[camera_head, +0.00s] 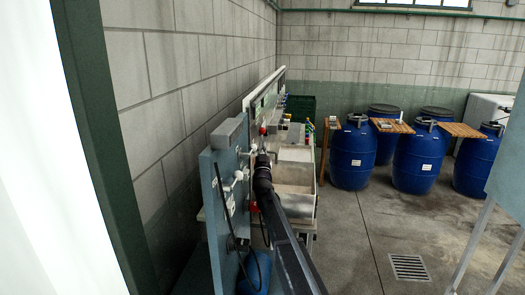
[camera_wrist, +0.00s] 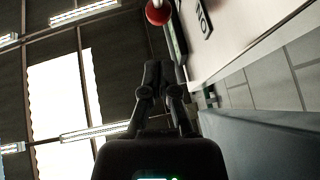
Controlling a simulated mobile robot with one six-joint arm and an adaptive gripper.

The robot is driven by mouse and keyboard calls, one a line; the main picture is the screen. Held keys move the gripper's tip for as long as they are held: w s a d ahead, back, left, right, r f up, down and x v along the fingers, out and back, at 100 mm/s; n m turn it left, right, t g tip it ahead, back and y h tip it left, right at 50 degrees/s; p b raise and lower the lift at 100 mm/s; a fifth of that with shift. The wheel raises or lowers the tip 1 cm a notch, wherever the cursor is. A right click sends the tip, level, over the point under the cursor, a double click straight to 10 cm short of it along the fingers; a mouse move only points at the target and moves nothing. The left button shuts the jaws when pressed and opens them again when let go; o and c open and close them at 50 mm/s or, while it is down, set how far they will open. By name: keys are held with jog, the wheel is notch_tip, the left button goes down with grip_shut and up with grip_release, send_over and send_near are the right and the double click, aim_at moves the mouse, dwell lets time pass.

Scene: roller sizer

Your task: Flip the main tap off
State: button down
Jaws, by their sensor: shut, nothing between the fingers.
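My gripper (camera_head: 261,157) is at the blue-grey upright panel (camera_head: 222,215), on the side facing the sinks. In the wrist view my gripper (camera_wrist: 153,72) has its fingers together with nothing between them. White pipe fittings (camera_head: 238,178) that look like a tap are on the panel, left of my gripper. I cannot tell which part is the main tap's handle, or whether the gripper touches it. A round red knob (camera_wrist: 158,12) shows past the fingertips in the wrist view, beside a dark label (camera_wrist: 204,19) on a pale board.
A sink-like trough (camera_head: 295,180) runs along the wall beyond my gripper. Dark hoses (camera_head: 228,222) hang on the panel. Blue barrels (camera_head: 353,155) with wooden boards stand at the back right. The floor (camera_head: 365,230) in the middle is open, with a drain grate (camera_head: 409,267).

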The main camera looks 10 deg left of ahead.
aim_at(263, 134)
jog(key=w, duration=0.4)
jog(key=shift+w+a+r, duration=0.1)
jog(key=shift+a+r, duration=0.25)
jog(key=shift+r, duration=0.05)
jog(key=shift+w+a+f, duration=0.1)
jog(key=shift+w, duration=0.65)
